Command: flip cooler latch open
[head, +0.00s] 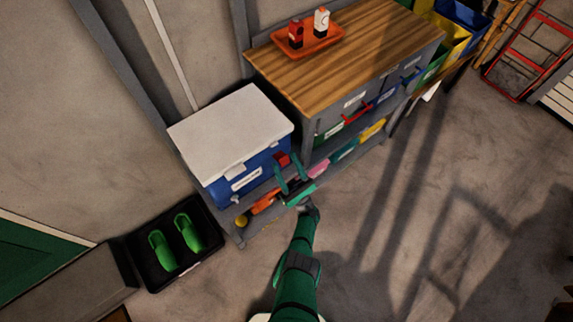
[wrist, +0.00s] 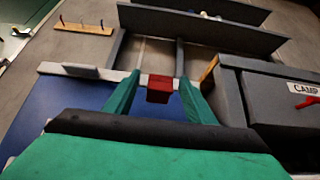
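The cooler (head: 243,176) is blue with a white lid (head: 228,132), which lies flat and shut. It stands on the low shelf at the left end of the workbench. Its red latch (head: 282,159) is on the front near the right end. My gripper (head: 287,166) is at the latch, with its green fingers apart. In the wrist view the red latch (wrist: 160,88) shows between the tips of my gripper (wrist: 160,80), with a gap on each side. Whether the fingers touch the latch's face cannot be told. The cooler body also shows in the wrist view (wrist: 85,93).
The wooden workbench (head: 345,45) with drawers stands close right of the cooler. A grey cabinet labelled CAMP (wrist: 275,95) is near my gripper. An orange tray (head: 308,40) holds two bottles. A black tray (head: 173,240) with green shoes lies left. The floor at right is open.

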